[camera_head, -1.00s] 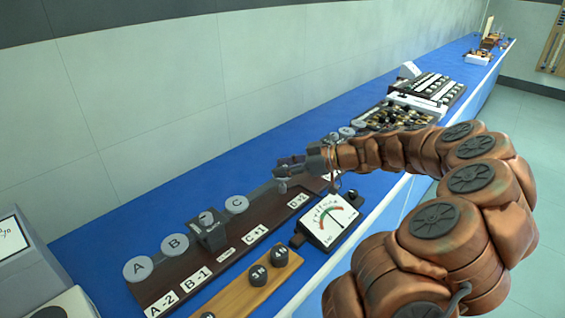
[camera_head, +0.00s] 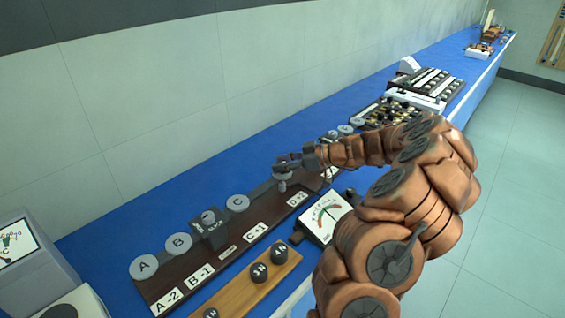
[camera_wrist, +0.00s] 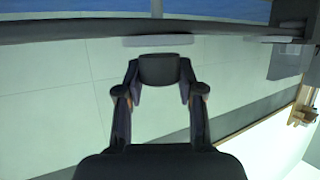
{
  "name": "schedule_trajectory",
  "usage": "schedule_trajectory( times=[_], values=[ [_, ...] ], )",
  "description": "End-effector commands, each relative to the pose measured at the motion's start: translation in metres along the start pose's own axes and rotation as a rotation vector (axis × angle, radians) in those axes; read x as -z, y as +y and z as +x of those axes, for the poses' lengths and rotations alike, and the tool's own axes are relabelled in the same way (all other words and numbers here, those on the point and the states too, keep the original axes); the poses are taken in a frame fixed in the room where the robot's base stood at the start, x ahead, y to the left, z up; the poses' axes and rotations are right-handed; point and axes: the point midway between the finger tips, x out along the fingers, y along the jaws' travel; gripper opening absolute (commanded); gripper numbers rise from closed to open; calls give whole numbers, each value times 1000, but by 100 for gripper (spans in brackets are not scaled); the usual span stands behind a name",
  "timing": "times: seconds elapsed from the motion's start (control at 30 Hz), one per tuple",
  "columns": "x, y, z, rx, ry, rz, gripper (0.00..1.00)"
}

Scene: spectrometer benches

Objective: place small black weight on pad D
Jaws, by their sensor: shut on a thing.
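My gripper (camera_head: 290,161) is above the right part of the dark balance board (camera_head: 220,255), near the D label. In the wrist view, my gripper (camera_wrist: 158,92) is shut on a small black weight (camera_wrist: 158,68). A flat grey disc (camera_wrist: 158,41), which looks like pad D, is close to the weight in line with the fingers. I cannot tell whether weight and disc touch. In the head view, the grey disc (camera_head: 283,184) is partly hidden under the fingers. Pads A (camera_head: 144,267), B (camera_head: 178,243) and C (camera_head: 237,203) are bare.
A black pivot block (camera_head: 209,228) stands between pads B and C. A wooden tray (camera_head: 238,289) with several black weights lies in front. A white dial meter (camera_head: 326,217) stands close to the right of the board. Racks (camera_head: 430,85) stand farther along the blue bench.

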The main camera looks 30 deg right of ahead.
Motion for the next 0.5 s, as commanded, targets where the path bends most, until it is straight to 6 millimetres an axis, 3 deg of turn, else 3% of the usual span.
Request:
schedule_trajectory(
  times=[0.5],
  values=[
    [-8, 0, 3, -1, 1, -1, 0]
  ],
)
